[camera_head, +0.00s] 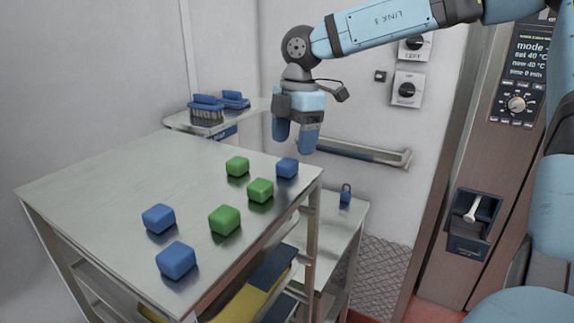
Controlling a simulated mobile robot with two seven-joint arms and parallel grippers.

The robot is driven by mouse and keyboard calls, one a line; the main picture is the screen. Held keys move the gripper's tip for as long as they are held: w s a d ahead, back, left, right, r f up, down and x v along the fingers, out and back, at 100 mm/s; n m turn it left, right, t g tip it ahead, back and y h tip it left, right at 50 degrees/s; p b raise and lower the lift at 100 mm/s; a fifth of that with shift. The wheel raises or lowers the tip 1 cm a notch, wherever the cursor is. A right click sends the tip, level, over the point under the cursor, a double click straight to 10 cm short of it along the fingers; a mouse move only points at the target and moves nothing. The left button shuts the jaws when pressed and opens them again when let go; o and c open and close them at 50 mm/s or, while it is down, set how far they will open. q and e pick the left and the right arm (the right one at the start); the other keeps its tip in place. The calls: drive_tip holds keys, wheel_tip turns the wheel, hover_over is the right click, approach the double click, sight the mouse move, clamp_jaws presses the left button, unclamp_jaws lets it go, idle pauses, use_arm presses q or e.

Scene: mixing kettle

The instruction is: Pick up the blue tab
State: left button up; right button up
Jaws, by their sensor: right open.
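Three blue tabs, small rounded blocks, lie on a metal table (110,190). One blue tab (287,167) is near the table's far right corner. The other blue tabs are nearer the front, one at the left (158,218) and one close to the front edge (176,260). My right gripper (295,143) points down with its blue fingers apart and nothing between them. It appears just above the corner blue tab, though the exact gap is hard to judge. My left gripper is not in view.
Green blocks lie near the corner tab, one to its left (237,166) and one to its front left (260,190); another green block (224,220) is farther forward. Brushes (207,112) sit on a wall shelf behind. A wall rail (355,152) runs behind my gripper. The table's left part is clear.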

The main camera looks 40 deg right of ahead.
sight(288, 161)
drive_tip(key=f, duration=0.2)
drive_tip(key=a+f+p, duration=0.1)
drive_tip(key=f, duration=0.1)
drive_tip(key=shift+w+a+f+p, duration=0.1)
drive_tip(key=shift+w+f+p, duration=0.1)
drive_tip(key=shift+f+p, duration=0.15)
drive_tip(key=c, duration=1.1)
